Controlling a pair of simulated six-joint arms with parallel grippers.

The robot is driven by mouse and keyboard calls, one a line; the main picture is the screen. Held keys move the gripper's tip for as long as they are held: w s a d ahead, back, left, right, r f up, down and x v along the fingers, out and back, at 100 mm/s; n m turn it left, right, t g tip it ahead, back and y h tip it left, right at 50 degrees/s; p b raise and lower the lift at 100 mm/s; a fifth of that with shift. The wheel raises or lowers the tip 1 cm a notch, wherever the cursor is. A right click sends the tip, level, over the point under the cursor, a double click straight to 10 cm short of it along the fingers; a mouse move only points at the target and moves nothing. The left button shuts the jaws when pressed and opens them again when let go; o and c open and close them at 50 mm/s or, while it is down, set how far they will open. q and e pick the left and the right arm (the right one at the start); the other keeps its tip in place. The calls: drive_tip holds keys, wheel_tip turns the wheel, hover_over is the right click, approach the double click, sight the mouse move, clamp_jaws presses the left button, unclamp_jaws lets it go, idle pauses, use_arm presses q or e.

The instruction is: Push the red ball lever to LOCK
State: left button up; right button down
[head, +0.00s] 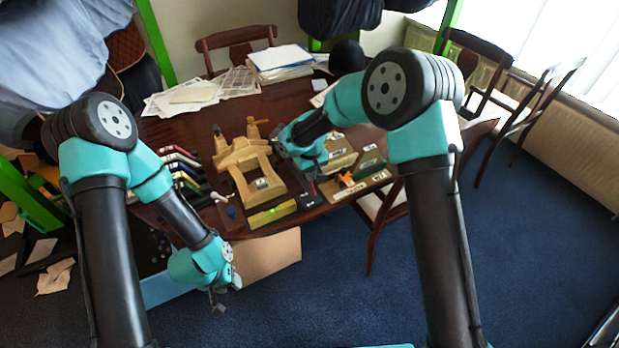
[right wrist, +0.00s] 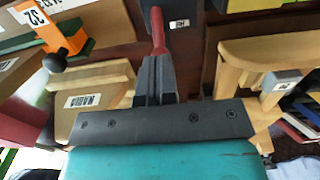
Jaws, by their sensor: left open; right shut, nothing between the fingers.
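My right gripper is shut and empty. In the head view my right gripper (head: 304,177) is low over the table beside the wooden frame (head: 240,160), and hides what lies under it. No LOCK mark is legible. My left gripper (head: 217,303) is open and empty, in front of the table edge.
An orange clamp-like part (head: 347,181) sits on boards right of my right gripper; its black knob (right wrist: 54,63) shows in the wrist view. A yellow-green bar (head: 270,215) lies near the front edge. Dark slotted racks (head: 180,165) stand left. Papers (head: 280,58) lie at the back.

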drive_tip(key=shift+s+d, duration=0.4)
drive_tip(key=shift+s, duration=0.45)
drive_tip(key=shift+s+d, duration=0.45)
drive_tip(key=shift+s, duration=0.4)
drive_tip(key=shift+s+d, duration=0.4)
drive_tip(key=shift+s, duration=0.45)
drive_tip(key=shift+w, duration=0.1)
drive_tip(key=shift+w+a, duration=0.25)
drive_tip(key=shift+w, duration=0.15)
idle(0.4)
drive_tip(key=shift+r, duration=0.1)
wheel_tip(320, 180, up, 7)
idle(1.1)
idle(0.4)
